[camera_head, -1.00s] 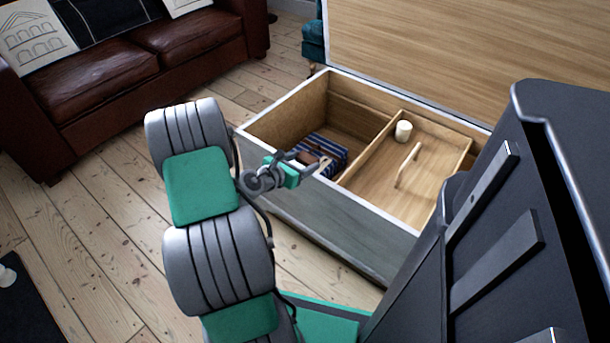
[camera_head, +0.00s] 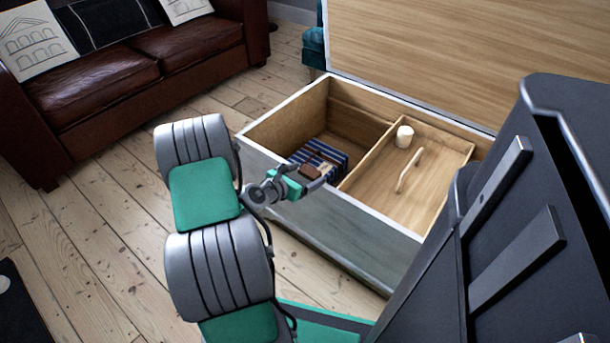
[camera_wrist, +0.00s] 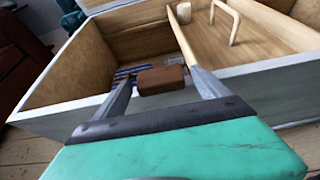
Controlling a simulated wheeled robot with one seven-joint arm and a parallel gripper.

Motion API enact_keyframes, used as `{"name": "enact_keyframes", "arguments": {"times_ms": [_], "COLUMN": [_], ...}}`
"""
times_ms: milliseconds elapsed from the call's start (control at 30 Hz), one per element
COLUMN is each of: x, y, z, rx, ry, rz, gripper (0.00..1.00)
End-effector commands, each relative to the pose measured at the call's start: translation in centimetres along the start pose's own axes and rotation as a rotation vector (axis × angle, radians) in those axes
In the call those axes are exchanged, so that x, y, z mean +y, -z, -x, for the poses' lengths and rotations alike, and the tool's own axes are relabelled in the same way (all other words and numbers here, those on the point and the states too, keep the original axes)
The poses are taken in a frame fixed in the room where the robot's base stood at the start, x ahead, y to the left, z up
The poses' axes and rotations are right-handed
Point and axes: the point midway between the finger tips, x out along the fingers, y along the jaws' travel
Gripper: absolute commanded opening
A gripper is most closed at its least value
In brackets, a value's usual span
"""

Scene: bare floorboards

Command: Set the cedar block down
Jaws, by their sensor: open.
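In the head view my gripper (camera_head: 318,178) reaches over the drawer's near wall. Its fingers are apart, one on each side of the block. I cannot tell whether a finger touches the block, or whether the block rests on the blue-and-white striped thing (camera_head: 336,160) beyond it.
A brown leather sofa (camera_head: 130,75) stands at back left. Bare floorboards (camera_head: 90,235) lie at left.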

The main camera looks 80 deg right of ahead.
Motion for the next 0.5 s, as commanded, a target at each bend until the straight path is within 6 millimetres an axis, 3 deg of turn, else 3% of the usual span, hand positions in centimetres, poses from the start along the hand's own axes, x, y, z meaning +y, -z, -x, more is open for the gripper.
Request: {"name": "enact_keyframes", "arguments": {"times_ms": [167,267,500], "x": [0.0,0.1,0.2], "y": [-0.3,-0.4,-0.7], "z": [0.1,1.2,7.3], "rx": [0.000,0.002,0.001], "ry": [0.000,-0.002,-0.007], "rz": [-0.001,0.002,0.005], "gripper": [0.84,0.84,0.84]}}
